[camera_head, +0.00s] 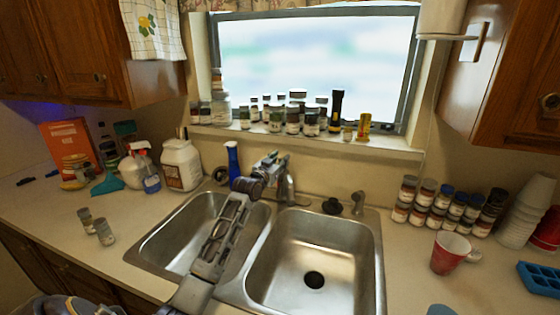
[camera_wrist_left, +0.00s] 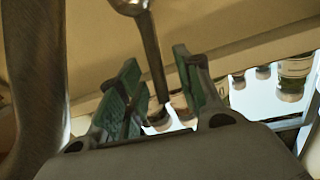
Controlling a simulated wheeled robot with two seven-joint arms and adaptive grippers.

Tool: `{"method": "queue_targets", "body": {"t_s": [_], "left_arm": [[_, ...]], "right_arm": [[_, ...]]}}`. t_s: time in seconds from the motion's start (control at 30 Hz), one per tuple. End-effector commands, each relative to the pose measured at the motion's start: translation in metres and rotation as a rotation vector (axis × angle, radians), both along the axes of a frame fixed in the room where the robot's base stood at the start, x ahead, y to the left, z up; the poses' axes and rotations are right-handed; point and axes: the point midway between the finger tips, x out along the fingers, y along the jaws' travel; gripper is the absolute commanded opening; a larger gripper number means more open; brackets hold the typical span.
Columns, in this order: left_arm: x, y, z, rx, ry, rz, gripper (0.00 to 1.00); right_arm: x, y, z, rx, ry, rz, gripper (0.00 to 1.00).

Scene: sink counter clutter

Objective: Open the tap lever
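The metal tap (camera_head: 286,182) stands behind the double sink, near the divider. My left gripper (camera_head: 274,161) is at the top of the tap in the head view, and its arm reaches over the left basin. In the left wrist view the two green-padded fingers (camera_wrist_left: 159,95) are spread apart. A thin metal rod, seemingly the tap lever (camera_wrist_left: 150,50), runs down from a rounded end and shows between the fingers. I cannot tell whether the pads touch it. A curved metal piece, likely the tap's body or spout (camera_wrist_left: 35,75), fills the left edge of that view. My right gripper is not visible.
A blue spray bottle (camera_head: 233,160) stands just left of my gripper. Several jars (camera_head: 293,120) line the windowsill behind. A dark stopper (camera_head: 332,206) and a small metal fixture (camera_head: 357,202) sit right of the tap. The right basin (camera_head: 312,262) is empty.

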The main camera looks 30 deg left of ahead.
Motion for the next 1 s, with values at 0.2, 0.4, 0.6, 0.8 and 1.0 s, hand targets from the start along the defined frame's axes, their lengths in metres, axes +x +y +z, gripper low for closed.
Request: {"method": "queue_targets", "body": {"t_s": [0.2, 0.4, 0.6, 0.8, 1.0], "left_arm": [[0.0054, 0.0002, 0.0002, 0.0, 0.0, 0.0, 0.35], [0.0056, 0.0002, -0.0001, 0.0, 0.001, 0.0, 0.35], [0.0055, 0.0002, -0.0002, 0.0, 0.001, 0.0, 0.17], [0.0054, 0.0003, -0.0002, 0.0, 0.001, 0.0, 0.0], [0.0054, 0.0003, -0.0003, 0.0, 0.001, 0.0, 0.0]], "right_arm": [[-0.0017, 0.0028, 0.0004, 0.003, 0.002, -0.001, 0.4], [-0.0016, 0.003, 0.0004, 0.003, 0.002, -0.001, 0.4], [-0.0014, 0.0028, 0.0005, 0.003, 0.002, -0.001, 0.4], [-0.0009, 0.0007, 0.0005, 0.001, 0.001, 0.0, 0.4], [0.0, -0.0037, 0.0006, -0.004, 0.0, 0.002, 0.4]]}}
